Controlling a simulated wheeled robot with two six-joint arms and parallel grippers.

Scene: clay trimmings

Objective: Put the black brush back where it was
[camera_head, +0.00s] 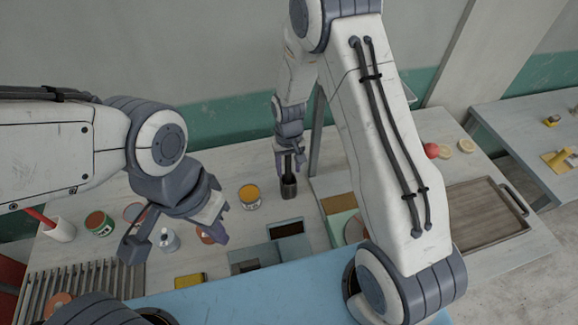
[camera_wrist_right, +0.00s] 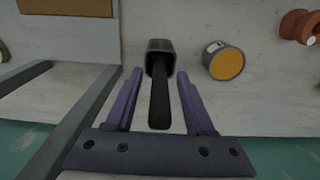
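The black brush (camera_head: 289,166) is upright at the back middle of the table, its handle up. Its lower end meets a wider dark block-like part (camera_head: 289,187); I cannot tell whether this is its head or a holder. In the right wrist view the handle (camera_wrist_right: 159,100) lies between the two fingers of my right gripper (camera_wrist_right: 160,73), with a gap on each side. My right gripper also shows in the head view (camera_head: 288,162), pointing down around the handle. My left gripper (camera_head: 218,222) hangs over the left part of the table, away from the brush; its finger opening is unclear.
A can with an orange top (camera_head: 249,196) stands left of the brush. A grey compartment box (camera_head: 258,256) lies in front. A green can (camera_head: 98,223), white cup (camera_head: 61,231), bottle (camera_head: 168,240) and slatted rack (camera_head: 85,280) are left. A wooden tray (camera_head: 485,235) is right.

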